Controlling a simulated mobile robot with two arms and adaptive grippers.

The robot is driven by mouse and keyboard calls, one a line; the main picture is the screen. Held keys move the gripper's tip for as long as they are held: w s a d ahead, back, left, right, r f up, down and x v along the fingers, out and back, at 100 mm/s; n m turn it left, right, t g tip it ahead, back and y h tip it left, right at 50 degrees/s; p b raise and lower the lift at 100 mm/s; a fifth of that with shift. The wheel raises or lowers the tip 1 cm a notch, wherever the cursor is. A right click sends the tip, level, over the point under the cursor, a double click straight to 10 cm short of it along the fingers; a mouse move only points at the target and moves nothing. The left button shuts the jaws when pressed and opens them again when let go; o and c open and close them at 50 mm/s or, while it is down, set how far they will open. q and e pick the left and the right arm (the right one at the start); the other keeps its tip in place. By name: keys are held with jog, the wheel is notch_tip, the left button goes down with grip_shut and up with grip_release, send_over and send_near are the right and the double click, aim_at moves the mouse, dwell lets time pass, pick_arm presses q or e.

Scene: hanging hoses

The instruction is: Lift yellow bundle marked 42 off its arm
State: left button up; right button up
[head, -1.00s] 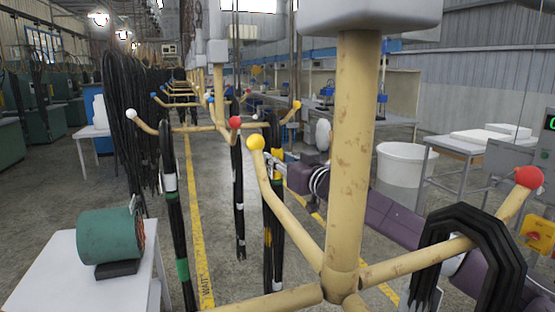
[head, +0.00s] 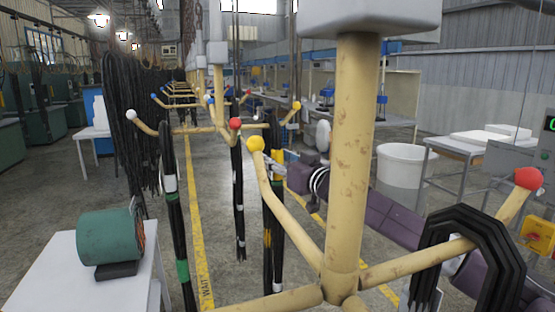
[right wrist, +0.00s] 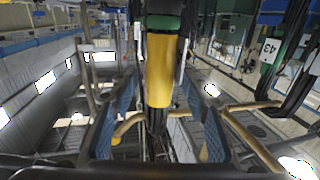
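The bundle with the yellow band (head: 278,165) is a black hose loop hanging behind the yellow-tipped arm of the near rack in the head view. In the right wrist view its yellow band (right wrist: 160,70) fills the centre, with black hose above and below. No number 42 is readable. My right gripper (head: 264,163) is beside this bundle in the head view, partly hidden by the rack arm. In the right wrist view its blue-padded fingers (right wrist: 162,105) are apart, one on each side of the bundle. My left gripper is not in view.
A bundle tagged 43 (right wrist: 270,50) hangs at the right. A green-banded bundle (head: 175,220) hangs left of the yellow one. The near rack post (head: 352,150) and its yellow-ball arm (head: 285,215) stand close to my right arm. A white table (head: 90,285) is at left.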

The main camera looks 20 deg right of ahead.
jog(key=shift+f, duration=0.45)
jog(key=v, duration=1.2)
jog(key=shift+r, duration=0.4)
jog(key=shift+f, duration=0.1)
